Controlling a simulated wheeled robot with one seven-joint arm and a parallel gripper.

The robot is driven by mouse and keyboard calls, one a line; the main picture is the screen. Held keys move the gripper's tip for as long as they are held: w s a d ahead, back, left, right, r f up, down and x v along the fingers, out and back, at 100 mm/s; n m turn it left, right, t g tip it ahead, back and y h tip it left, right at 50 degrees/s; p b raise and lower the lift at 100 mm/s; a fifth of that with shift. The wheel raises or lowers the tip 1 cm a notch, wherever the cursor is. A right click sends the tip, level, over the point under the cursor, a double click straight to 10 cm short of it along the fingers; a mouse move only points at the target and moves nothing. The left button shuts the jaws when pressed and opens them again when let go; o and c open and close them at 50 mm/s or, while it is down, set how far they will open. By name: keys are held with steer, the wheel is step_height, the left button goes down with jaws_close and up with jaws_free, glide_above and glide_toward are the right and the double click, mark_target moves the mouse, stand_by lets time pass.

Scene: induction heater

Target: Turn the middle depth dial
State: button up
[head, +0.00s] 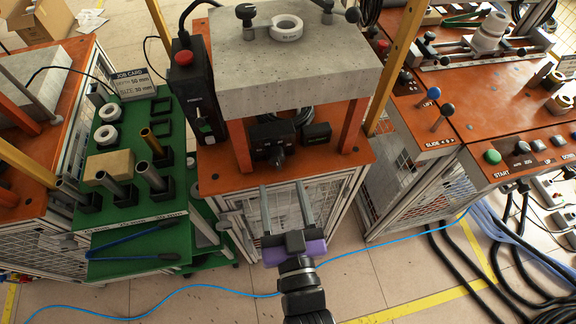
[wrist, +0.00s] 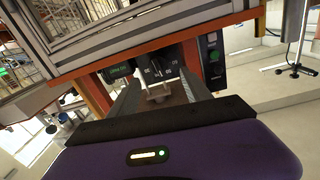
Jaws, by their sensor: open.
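The middle depth dial (head: 278,157) is a dark knob on the front of a black box under the concrete slab of the centre station. In the wrist view a pale knob-like piece (wrist: 157,93) shows between my fingers, in front of a black box with white number marks (wrist: 162,70). The mark the dial points to is too small to tell. My gripper (head: 282,187) is open and empty, its two long fingers pointing at the dial from the front. In the head view the fingertips appear short of the knob, with a gap. The fingers also show in the wrist view (wrist: 158,86).
A grey slab (head: 290,62) on orange legs overhangs the dial. A small black box (head: 317,132) sits right of it. A black control box with a red button (head: 185,58) stands left. A job card (head: 131,83) reads 50 mm and 30 mm. A green bench (head: 110,215) holds tubes.

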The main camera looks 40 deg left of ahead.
mark_target(278, 166)
steer(key=p+x, duration=0.1)
steer(key=x, duration=0.5)
steer(key=shift+w+a+r, duration=0.1)
steer(key=shift+w, duration=0.15)
steer(key=shift+w+a, duration=0.35)
steer(key=shift+a, duration=0.1)
